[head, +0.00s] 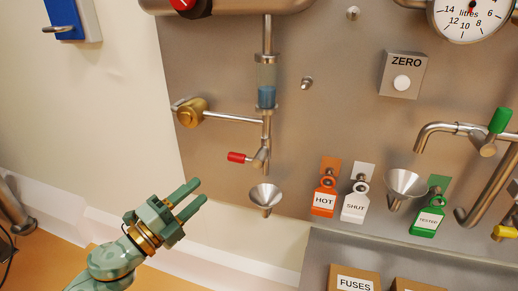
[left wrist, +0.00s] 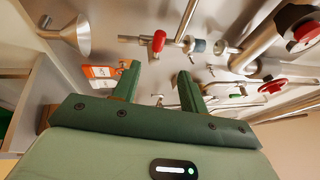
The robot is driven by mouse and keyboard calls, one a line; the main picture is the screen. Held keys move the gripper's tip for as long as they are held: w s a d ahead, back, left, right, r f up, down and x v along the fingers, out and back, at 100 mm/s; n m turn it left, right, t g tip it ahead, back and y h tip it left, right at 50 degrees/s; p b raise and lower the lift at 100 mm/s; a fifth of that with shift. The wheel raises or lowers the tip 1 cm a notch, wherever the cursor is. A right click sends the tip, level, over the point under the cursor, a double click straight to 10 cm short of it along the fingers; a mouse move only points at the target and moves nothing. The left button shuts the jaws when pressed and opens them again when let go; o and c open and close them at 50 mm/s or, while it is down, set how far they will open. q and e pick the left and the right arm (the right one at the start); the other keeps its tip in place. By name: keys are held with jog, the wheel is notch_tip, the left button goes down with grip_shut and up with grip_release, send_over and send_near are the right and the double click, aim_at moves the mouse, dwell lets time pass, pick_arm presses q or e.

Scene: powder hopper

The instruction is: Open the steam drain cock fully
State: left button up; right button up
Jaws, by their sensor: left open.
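A small drain cock (head: 262,157) with a red lever (head: 237,157) sits at the foot of a vertical pipe, above a steel funnel (head: 265,197). The lever points left, about level, across the pipe. My left gripper (head: 198,193) is below and left of the lever, apart from it, with its two green fingers spread and nothing between them. In the left wrist view the red lever (left wrist: 158,41) shows beyond the gap between the fingers (left wrist: 157,76). My right gripper is not in view.
A sight glass (head: 266,82) with blue liquid and a brass fitting (head: 191,111) are above the cock. Orange HOT (head: 324,201) and white SHUT (head: 355,207) tags hang to the right. A FUSES box (head: 354,281) is lower right.

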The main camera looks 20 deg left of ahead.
aim_at(234, 161)
pick_arm(q)
jog(key=b+x, duration=0.1)
jog(key=x, duration=1.4)
jog(key=shift+w+a+f, duration=0.1)
jog(key=shift+w+f, duration=0.05)
jog(key=shift+w, duration=0.35)
grip_shut()
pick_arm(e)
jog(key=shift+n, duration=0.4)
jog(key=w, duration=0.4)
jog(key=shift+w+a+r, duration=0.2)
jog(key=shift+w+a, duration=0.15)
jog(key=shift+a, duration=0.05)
